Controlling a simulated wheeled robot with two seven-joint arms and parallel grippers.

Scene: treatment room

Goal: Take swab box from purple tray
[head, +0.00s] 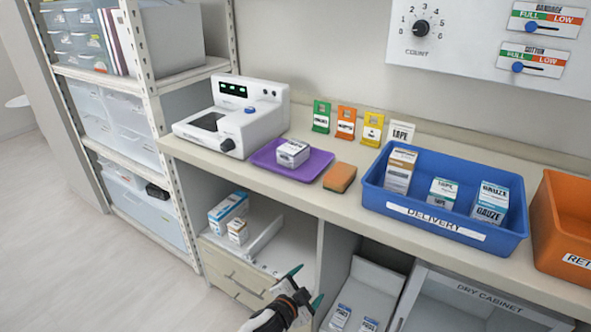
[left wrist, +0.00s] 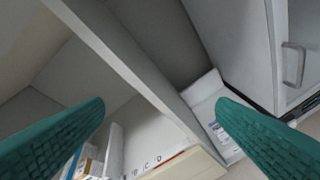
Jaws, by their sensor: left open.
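The swab box is a small white box with dark print (head: 292,153). It lies on the purple tray (head: 308,172) on the counter, right of a white device. My left gripper (head: 307,284) is open and empty, low in front of the counter, below and apart from the tray. In the left wrist view its two green fingers (left wrist: 160,125) are spread, with cabinet shelves beyond them. The tray and box do not show in the left wrist view. My right gripper is not in view.
An orange-brown sponge (head: 339,178) lies just right of the tray. A blue delivery bin (head: 440,226) with several boxes stands further right, then an orange bin (head: 563,235). The white device (head: 232,118) stands left. The counter edge lies between gripper and tray.

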